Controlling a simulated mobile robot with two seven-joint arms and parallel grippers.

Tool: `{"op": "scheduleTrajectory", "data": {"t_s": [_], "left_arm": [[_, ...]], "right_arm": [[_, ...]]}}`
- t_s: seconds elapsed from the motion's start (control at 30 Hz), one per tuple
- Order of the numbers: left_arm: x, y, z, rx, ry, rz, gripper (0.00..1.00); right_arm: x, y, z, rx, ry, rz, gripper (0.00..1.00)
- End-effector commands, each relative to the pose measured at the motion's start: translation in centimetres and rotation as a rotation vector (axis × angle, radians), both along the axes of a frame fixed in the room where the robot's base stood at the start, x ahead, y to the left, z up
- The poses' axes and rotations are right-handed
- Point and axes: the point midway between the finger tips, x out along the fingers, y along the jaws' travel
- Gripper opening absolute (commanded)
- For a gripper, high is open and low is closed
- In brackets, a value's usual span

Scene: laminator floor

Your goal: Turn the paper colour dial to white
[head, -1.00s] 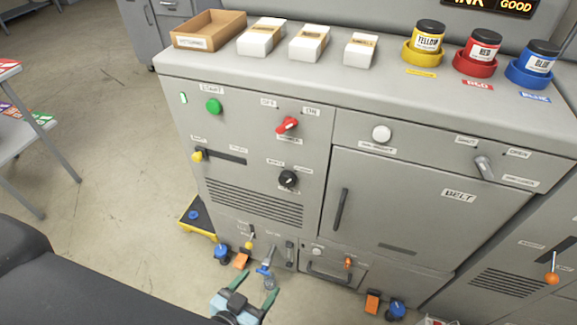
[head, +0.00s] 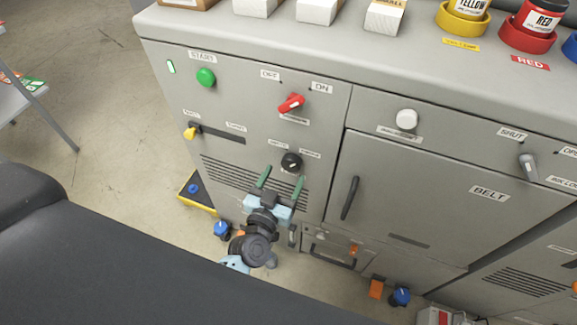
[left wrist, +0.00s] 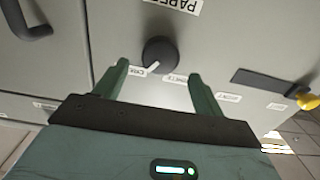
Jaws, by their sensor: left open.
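The paper colour dial is a round black knob (head: 291,161) on the machine's grey front panel, with small labels above it. In the left wrist view the dial (left wrist: 160,54) appears upside down; its white pointer leans to the lower left, towards the left of two labels. The other label (left wrist: 175,78) seems to read WHITE. My left gripper (head: 281,178) is open and empty, its green fingers just below the dial in the head view. In the left wrist view its fingertips (left wrist: 158,72) are spread to either side of the dial, apparently short of it. My right gripper is not in view.
Above the dial are a red switch (head: 291,103) and a green start button (head: 206,77). A yellow slider knob (head: 190,133) is to the left. A door handle (head: 350,198) stands out to the right. Several boxes and ink jars sit on top.

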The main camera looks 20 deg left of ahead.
Motion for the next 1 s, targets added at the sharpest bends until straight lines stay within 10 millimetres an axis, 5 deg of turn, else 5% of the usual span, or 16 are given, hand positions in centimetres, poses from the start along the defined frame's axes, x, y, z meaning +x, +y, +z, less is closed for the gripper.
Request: {"op": "scheduleTrajectory", "data": {"t_s": [0.3,0.67,1.0], "left_arm": [[3.5,-0.1,-0.1,0.000,0.001,0.000,0.70],[4.0,-0.2,0.0,-0.001,0.001,-0.001,0.70],[4.0,-0.2,0.0,-0.001,0.001,-0.001,0.27]], "right_arm": [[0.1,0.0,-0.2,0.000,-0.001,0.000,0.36],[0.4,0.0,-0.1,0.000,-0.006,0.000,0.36],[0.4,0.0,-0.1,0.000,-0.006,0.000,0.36]]}}
